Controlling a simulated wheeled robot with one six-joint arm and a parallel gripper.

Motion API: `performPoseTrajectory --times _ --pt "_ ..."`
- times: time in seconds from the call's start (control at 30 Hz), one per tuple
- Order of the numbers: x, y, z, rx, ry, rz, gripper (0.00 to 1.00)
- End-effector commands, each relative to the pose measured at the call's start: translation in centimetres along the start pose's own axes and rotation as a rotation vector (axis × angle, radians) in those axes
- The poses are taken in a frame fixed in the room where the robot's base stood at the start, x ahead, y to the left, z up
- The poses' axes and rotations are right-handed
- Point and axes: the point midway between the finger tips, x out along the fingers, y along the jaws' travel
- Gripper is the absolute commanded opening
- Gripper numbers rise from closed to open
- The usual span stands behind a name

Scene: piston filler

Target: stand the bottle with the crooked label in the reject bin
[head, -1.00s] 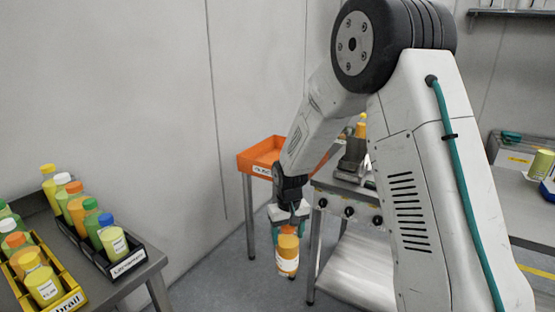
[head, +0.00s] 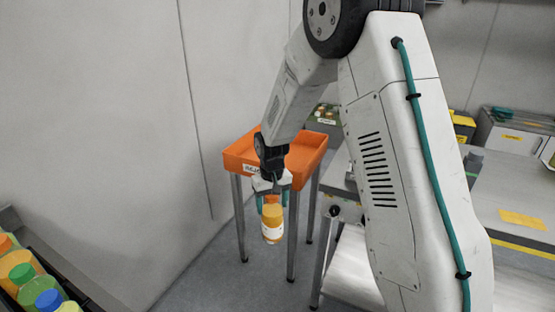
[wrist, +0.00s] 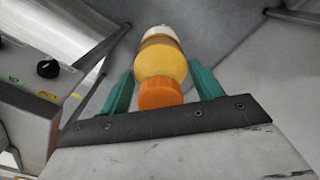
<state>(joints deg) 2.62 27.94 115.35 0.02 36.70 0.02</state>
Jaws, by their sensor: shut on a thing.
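My gripper (head: 271,205) is shut on a bottle (head: 272,226) with orange-yellow contents, an orange cap and a white label. The bottle hangs roughly upright below the fingers, in front of the orange reject bin and lower than its rim. The wrist view shows the same bottle (wrist: 161,62) between the teal fingers (wrist: 160,88), cap nearest the palm; whether its label is crooked cannot be told. The orange reject bin (head: 238,163) stands on a legged stand behind my gripper, its front label partly hidden by my arm. Its inside is mostly hidden.
Several bottles (head: 22,275) stand in a dark crate at the lower left. A steel machine with knobs (wrist: 48,68) is close by on the left in the wrist view. A bench with a yellow label (head: 522,220) is at the right. A wall runs along the left.

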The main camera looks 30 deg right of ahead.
Motion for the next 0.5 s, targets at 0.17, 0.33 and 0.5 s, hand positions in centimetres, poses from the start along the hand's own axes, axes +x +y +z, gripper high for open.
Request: performPoseTrajectory --times 0.17,0.33,0.5 --pt "-0.4 2.4 -1.8 0.053 0.002 0.000 0.01" --pt "-1.2 5.3 -3.9 0.206 0.003 0.000 0.01" --pt "-2.4 8.2 -5.8 0.429 0.004 -0.001 0.01"
